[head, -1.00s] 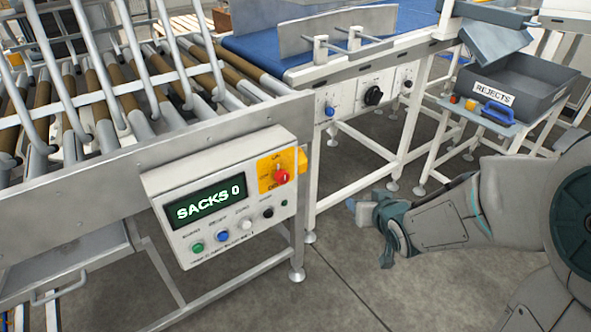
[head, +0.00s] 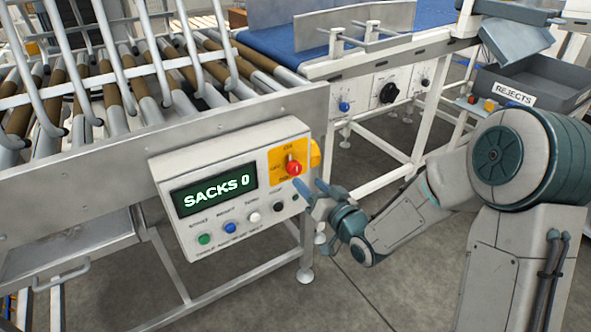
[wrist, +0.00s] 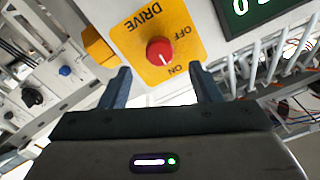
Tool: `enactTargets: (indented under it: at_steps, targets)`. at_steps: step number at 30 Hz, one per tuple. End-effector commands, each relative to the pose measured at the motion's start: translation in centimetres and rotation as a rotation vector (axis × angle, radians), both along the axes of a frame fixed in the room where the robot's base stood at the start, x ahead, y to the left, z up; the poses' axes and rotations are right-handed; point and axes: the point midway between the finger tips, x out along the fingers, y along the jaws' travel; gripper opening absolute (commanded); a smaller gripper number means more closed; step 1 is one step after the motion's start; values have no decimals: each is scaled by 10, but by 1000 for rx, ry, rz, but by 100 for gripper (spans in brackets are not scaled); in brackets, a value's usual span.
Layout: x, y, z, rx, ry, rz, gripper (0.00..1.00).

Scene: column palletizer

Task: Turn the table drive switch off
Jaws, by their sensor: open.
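The table drive switch (head: 293,167) is a red knob on a yellow plate at the right of the white control box. In the wrist view the red knob (wrist: 159,51) sits on the plate lettered DRIVE, OFF and ON. A pale mark shows on the knob's edge towards ON. My gripper (head: 311,190) is open and empty, just right of and below the knob in the head view. In the wrist view its two blue fingers (wrist: 160,75) are spread to either side, with the knob between and beyond them, apart from it.
The control box has a display (head: 214,190) reading SACKS 0 and a row of coloured buttons below, including a blue one (head: 229,228). Roller conveyor (head: 100,85) lies behind. Another panel with a black dial (head: 389,93) and the rejects bin (head: 520,85) stand right.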

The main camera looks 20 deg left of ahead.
Motion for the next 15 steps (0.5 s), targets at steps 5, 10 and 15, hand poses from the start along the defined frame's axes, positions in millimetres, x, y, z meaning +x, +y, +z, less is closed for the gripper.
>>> enactTargets:
  at_steps: [5,10,15]
  targets:
    - [25,30,0,0,-1,1,57]
    - [41,48,0,-1,0,0,57]
    - [49,57,0,-1,0,-1,57]
